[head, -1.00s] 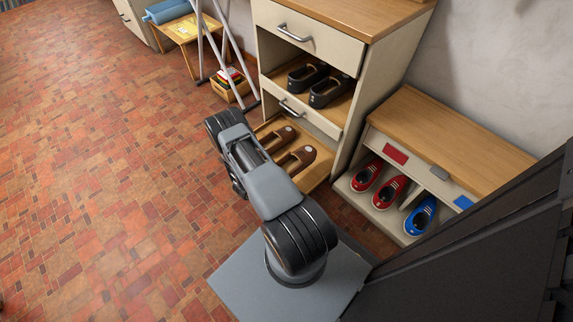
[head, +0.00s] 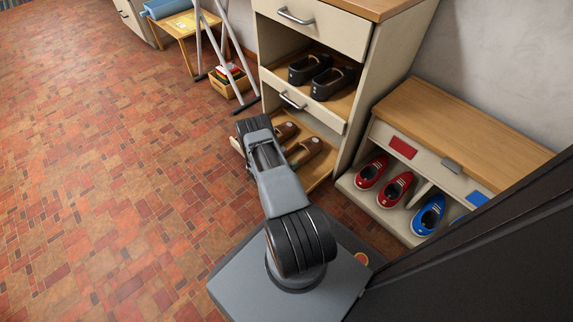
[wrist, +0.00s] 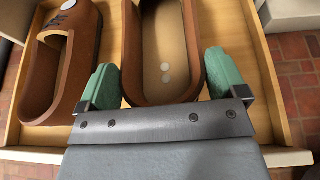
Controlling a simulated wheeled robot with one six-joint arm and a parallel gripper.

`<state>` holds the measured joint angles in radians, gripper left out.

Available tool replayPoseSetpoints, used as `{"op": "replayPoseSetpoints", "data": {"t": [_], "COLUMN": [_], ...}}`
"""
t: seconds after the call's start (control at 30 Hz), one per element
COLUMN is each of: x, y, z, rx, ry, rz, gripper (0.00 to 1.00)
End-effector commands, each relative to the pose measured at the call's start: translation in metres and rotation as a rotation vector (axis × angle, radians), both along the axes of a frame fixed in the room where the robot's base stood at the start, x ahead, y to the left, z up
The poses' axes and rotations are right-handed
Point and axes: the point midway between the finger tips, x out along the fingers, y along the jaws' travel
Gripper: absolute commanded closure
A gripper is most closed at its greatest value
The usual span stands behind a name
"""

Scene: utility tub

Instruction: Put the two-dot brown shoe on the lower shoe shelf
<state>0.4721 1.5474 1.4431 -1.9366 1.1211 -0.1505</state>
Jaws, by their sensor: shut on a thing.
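The two-dot brown shoe (wrist: 142,80) shows in the wrist view, with two pale dots inside on its insole. My gripper (wrist: 162,90) has its green fingertips on either side of the shoe's near end and is shut on it. The shoe is over the lower wooden shelf (wrist: 115,25); whether it touches the board is unclear. A second brown shoe (wrist: 88,45) is beside it on the left. In the head view both brown shoes (head: 305,151) show on the lower shelf (head: 319,174), partly behind my arm, which hides my gripper.
Black shoes (head: 323,80) stand on the shelf above, under a drawer (head: 310,30). A low bench (head: 455,130) at the right holds red shoes (head: 384,180) and a blue shoe (head: 428,214). A folding frame (head: 228,60) stands behind. The tiled floor (head: 110,190) at left is clear.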

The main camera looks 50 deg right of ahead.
Motion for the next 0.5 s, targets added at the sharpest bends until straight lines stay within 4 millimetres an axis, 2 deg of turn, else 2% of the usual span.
{"op": "replayPoseSetpoints", "data": {"t": [0.03, 0.1, 0.37, 0.4, 0.5], "x": [0.000, 0.000, 0.000, 0.000, 0.000], "y": [0.001, 0.001, 0.001, 0.001, 0.001], "z": [-0.012, -0.020, -0.021, -0.022, -0.022], "rx": [-0.001, -0.001, -0.001, 0.002, 0.002], "ry": [0.002, 0.001, 0.001, 0.001, 0.001], "rz": [0.001, 0.001, 0.001, 0.002, 0.002], "gripper": [0.66, 0.66, 0.66, 0.05, 0.00]}}
